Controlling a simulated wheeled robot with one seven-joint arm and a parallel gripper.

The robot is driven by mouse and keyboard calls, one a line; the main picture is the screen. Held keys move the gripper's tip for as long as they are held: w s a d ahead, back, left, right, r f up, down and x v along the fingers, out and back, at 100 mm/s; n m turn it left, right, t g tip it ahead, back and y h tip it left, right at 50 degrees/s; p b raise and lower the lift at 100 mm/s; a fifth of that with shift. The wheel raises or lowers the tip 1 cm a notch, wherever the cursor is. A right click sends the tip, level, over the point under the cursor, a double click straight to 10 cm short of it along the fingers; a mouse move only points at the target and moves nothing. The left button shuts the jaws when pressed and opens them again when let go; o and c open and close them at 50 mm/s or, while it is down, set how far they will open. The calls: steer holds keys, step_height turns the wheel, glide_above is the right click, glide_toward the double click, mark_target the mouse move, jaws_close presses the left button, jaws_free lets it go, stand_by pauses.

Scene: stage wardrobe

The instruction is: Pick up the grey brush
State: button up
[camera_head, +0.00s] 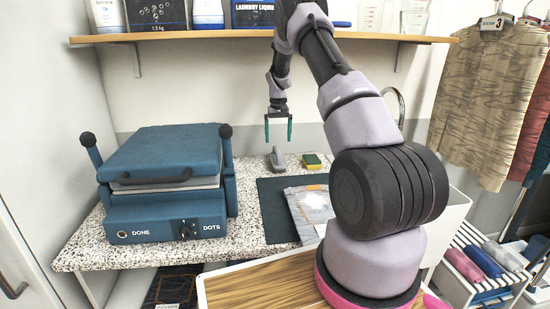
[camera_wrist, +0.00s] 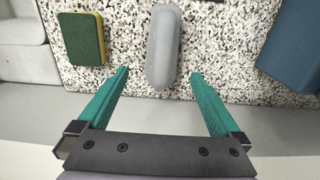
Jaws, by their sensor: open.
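The grey brush (camera_head: 277,160) lies on the speckled counter (camera_head: 258,165), near the wall. In the wrist view the grey brush (camera_wrist: 163,50) shows as a long rounded grey body, upper middle, with its near end just beyond the fingertips. My gripper (camera_head: 279,130) is above the brush in the head view, fingers pointing down. In the wrist view my gripper (camera_wrist: 160,72) is open and empty, its two teal fingers spread to either side of the brush's line. The brush's underside is hidden.
A green and yellow sponge (camera_head: 312,161) lies right of the brush. A blue press (camera_head: 165,182) stands on the left. A dark mat (camera_head: 272,212) and folded patterned cloth (camera_head: 309,206) lie in front. A wooden shelf (camera_head: 230,37) with bottles hangs above.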

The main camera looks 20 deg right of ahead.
mark_target(278, 149)
step_height(278, 149, down, 5)
steer(key=shift+r, duration=0.2)
steer(key=shift+s+a+f, duration=0.1)
steer(key=shift+a+f, duration=0.05)
steer(key=shift+f, duration=1.2)
steer(key=shift+s+a+f, duration=0.1)
steer(key=shift+f, duration=1.2)
steer(key=c, duration=1.4)
step_height(278, 149, up, 10)
steer(key=shift+r, duration=0.1)
steer(key=shift+c, duration=0.2)
